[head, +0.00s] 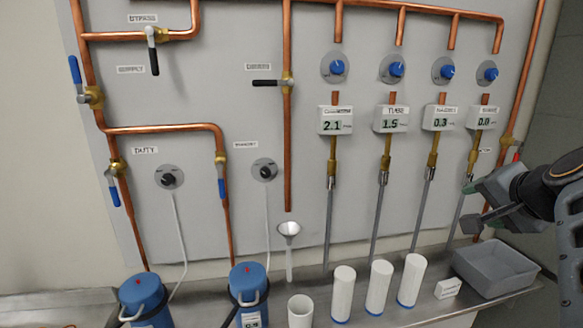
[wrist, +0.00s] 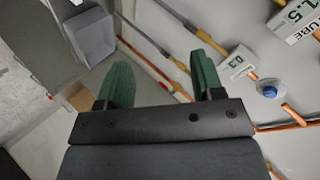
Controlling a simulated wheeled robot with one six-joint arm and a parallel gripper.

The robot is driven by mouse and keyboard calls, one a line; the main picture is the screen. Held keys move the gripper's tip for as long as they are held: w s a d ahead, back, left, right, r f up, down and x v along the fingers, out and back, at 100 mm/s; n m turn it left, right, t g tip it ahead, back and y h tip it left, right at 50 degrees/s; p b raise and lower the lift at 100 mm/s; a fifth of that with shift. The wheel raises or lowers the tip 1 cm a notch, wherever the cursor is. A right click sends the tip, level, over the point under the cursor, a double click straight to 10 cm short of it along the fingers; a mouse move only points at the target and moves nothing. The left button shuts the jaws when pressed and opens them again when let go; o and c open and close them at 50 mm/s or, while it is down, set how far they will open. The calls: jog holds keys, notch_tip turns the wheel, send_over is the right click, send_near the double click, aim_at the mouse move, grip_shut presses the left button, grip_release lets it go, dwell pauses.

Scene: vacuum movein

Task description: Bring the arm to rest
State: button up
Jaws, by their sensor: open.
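My gripper (head: 472,205) is at the right of the head view, in front of the lower right of the pipe panel (head: 235,100). Its arm enters from the right edge. In the wrist view my gripper (wrist: 160,72) has its two green fingers spread apart, with nothing between them. Past the fingers the wrist view shows grey hoses with brass ends and part of the panel. In the head view the gripper overlaps the lower end of the rightmost gauge line, and I cannot tell how far it is from it.
Gauges (head: 393,119) and blue knobs (head: 396,69) line the panel's right side. On the bench stand two blue pumps (head: 143,300), a white cup (head: 300,312), several white cylinders (head: 378,287) and a grey bin (head: 495,265) below my gripper. A funnel (head: 289,232) hangs at the middle.

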jog(key=s+a+f+n+g+p, duration=0.2)
jog(key=a+f+n, duration=0.4)
jog(key=a+f, duration=0.3)
jog(key=s+a+f+n+g+p, duration=0.2)
jog(key=s+a+f+n+g, duration=0.3)
jog(key=a+f, duration=0.4)
notch_tip(320, 180, down, 4)
jog(key=shift+s+a+f+n+y, duration=0.1)
jog(key=shift+s+a+n+y, duration=0.35)
jog(key=shift+s, duration=0.4)
jog(key=shift+d, duration=0.1)
jog(key=shift+c, duration=0.2)
